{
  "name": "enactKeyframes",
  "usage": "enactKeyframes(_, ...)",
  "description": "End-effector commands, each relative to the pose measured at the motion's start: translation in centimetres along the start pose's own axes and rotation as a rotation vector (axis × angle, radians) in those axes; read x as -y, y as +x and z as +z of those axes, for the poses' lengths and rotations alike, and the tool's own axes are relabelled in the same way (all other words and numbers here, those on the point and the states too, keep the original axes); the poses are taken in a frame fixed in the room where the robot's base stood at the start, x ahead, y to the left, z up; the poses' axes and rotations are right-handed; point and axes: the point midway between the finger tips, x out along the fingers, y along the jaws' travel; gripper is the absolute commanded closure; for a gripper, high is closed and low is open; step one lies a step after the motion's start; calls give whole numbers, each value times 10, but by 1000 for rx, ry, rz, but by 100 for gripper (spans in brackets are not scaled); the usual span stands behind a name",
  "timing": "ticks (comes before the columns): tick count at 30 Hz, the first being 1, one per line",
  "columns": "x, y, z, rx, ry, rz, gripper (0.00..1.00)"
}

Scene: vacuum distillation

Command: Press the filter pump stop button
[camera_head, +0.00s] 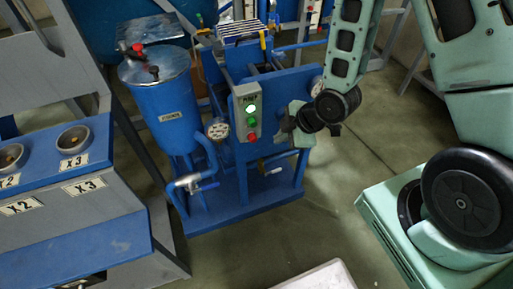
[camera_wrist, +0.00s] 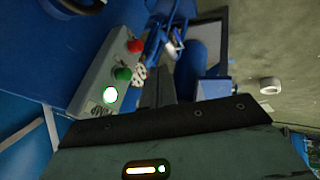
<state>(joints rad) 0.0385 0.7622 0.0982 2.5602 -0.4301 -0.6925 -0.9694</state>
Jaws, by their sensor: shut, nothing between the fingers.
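The pump control box (camera_head: 241,103) is a grey panel on the blue filter frame. It carries a lit white lamp (camera_head: 251,109) at the top, a green button (camera_head: 252,121) below it and a red button (camera_head: 252,137) at the bottom. In the wrist view the box lies at upper left, with the red button (camera_wrist: 134,46), green button (camera_wrist: 122,74) and glowing lamp (camera_wrist: 110,95) all visible. My gripper (camera_head: 285,126) is shut and empty, to the right of the box and apart from the buttons. Its dark fingers (camera_wrist: 159,80) show in the wrist view, right of the buttons.
A blue filter tank (camera_head: 165,100) with a pressure gauge (camera_head: 218,130) stands left of the box. A grey and blue console (camera_head: 70,215) fills the left side. A pale block (camera_head: 320,276) is at the bottom. Bare floor (camera_head: 345,190) lies to the right.

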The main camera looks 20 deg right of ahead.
Motion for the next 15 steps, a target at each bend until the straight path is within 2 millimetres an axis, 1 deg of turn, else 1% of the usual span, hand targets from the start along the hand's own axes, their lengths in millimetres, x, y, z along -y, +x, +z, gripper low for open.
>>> enactKeyframes(1, 2, 4, 7, -14, -16, 9, 100)
enactKeyframes(6, 3, 9, 17, -47, -60, 42, 100)
enactKeyframes(15, 3, 10, 18, -55, -71, 50, 100)
